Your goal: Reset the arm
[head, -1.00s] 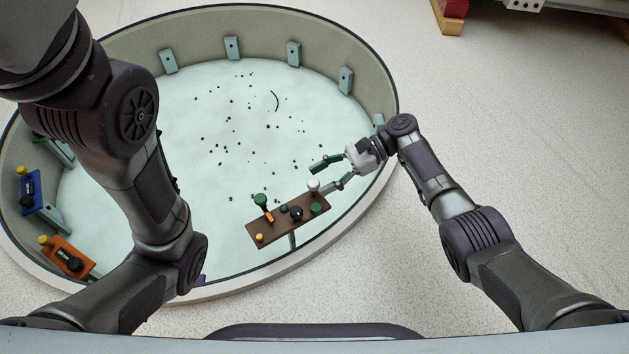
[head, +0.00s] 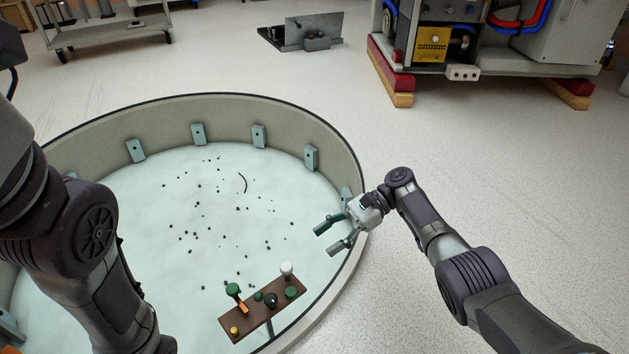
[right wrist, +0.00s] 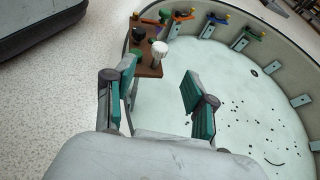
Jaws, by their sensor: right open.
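My right gripper (head: 329,237) is open and empty, just inside the right rim of a round pit. In the head view it is up and to the right of a brown control board (head: 268,311) on a post. The board carries a white knob (head: 287,268), a green knob above an orange part (head: 232,290), a black knob (head: 271,299), other green knobs and a yellow button (head: 235,331). In the right wrist view, the white knob (right wrist: 159,52) shows beyond and between the open fingers (right wrist: 157,90), apart from them. My left arm crosses the left side; its gripper is out of view.
The round pit (head: 230,105) has a pale floor with scattered dark bits and a thin curved dark strip (head: 243,183). Pale blocks line its wall. A cart (head: 110,30), a grey metal piece (head: 305,32) and a machine on red and wooden blocks (head: 392,72) stand beyond. Open floor lies right of the pit.

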